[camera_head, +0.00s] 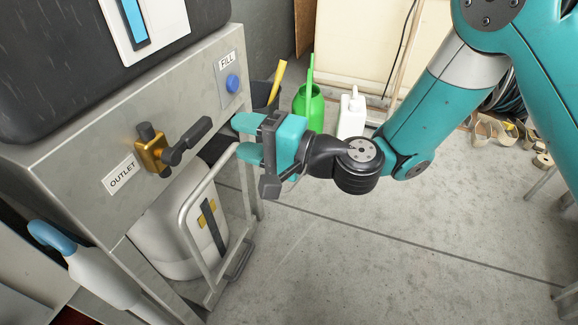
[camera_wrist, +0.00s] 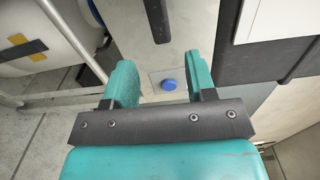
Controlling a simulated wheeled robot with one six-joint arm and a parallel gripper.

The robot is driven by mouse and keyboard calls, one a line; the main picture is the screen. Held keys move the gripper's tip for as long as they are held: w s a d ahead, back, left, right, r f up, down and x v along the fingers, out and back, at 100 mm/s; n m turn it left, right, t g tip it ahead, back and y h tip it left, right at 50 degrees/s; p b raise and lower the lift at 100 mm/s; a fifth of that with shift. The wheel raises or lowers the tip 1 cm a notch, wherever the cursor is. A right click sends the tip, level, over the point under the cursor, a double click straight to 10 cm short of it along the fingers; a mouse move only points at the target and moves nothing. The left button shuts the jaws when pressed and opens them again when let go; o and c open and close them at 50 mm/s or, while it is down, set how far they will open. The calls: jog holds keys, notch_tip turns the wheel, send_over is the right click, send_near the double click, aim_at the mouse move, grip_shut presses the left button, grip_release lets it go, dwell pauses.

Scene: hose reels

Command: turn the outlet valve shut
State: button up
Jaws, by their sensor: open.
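In the wrist view the handle (camera_wrist: 157,18) is a dark bar at the top centre, beyond my fingertips and lined up with the gap. My gripper (camera_head: 244,138) is open and empty, its teal fingers a short way right of the handle's end and apart from it. Both fingers also show in the wrist view (camera_wrist: 161,75).
A blue FILL button (camera_head: 232,83) sits on the panel behind my fingers. A metal guard rail (camera_head: 190,235) and a white tank (camera_head: 170,232) stand below. A blue-handled nozzle (camera_head: 50,237) hangs at left. A green can (camera_head: 308,108) and white jug (camera_head: 352,115) stand behind.

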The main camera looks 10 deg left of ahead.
jog(key=b+v, duration=0.6)
jog(key=v, duration=0.1)
jog(key=shift+b, duration=0.35)
